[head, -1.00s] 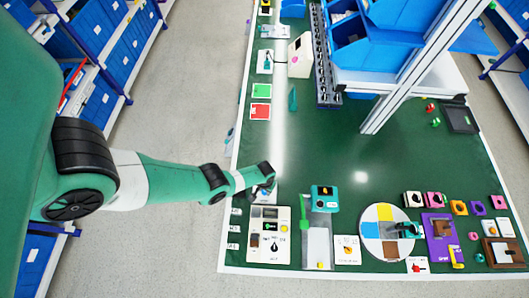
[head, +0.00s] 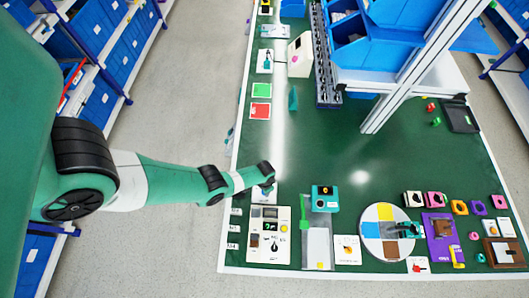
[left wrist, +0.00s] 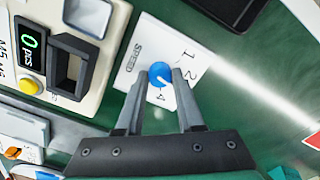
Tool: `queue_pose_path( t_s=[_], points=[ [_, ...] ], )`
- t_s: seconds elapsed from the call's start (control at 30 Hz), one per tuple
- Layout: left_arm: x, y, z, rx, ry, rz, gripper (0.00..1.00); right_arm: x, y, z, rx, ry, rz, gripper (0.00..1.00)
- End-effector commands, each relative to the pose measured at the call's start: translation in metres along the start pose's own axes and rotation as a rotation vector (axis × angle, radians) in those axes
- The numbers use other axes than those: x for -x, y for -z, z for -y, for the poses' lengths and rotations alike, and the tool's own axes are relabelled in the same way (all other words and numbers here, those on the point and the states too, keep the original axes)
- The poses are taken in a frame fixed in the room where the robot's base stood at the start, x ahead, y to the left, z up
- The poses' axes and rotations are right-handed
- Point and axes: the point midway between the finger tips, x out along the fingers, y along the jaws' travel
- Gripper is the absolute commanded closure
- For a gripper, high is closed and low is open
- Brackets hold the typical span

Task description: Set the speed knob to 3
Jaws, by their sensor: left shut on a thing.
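A white plate marked SPEED (left wrist: 140,62) carries a round blue knob (left wrist: 157,73) in the left wrist view. The numbers 1, 2 and 4 show; the place between 2 and 4 is behind a finger. The knob's white mark points down and right in that view, between the 2 and the 4. My left gripper (left wrist: 158,78) is shut on the knob, with one finger on each side. In the head view my left gripper (head: 266,187) is over the plate and hides most of it. My right gripper is not in view.
A counter panel (head: 256,248) with a green display stands right beside the plate. It also shows in the left wrist view (left wrist: 100,50), with a dark frame and yellow button. A teal box (head: 325,198) stands to the right. The green table behind is mostly clear.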

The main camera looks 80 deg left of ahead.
Motion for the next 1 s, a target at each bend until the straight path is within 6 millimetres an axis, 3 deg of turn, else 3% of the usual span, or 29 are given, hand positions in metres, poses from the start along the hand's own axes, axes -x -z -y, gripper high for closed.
queue_pose_path(
  t_s=[0.3, 0.77, 0.8, 0.97, 1.0],
  points=[
    [-0.0007, -0.0006, 0.0001, -0.121, 0.000, 0.000, 1.00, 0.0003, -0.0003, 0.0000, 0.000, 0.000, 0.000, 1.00],
    [-0.0009, -0.0006, 0.0002, -0.139, 0.001, 0.000, 1.00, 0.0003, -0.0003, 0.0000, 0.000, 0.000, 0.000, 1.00],
    [-0.0009, -0.0006, 0.0002, -0.139, 0.001, 0.000, 0.62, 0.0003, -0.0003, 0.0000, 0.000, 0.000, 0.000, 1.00],
    [-0.0007, -0.0004, 0.0001, -0.139, 0.000, 0.000, 0.33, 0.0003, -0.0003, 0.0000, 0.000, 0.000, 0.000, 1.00],
    [-0.0006, -0.0004, 0.0001, -0.139, 0.000, 0.000, 0.33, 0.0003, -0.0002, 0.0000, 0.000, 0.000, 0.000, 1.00]
  ],
)
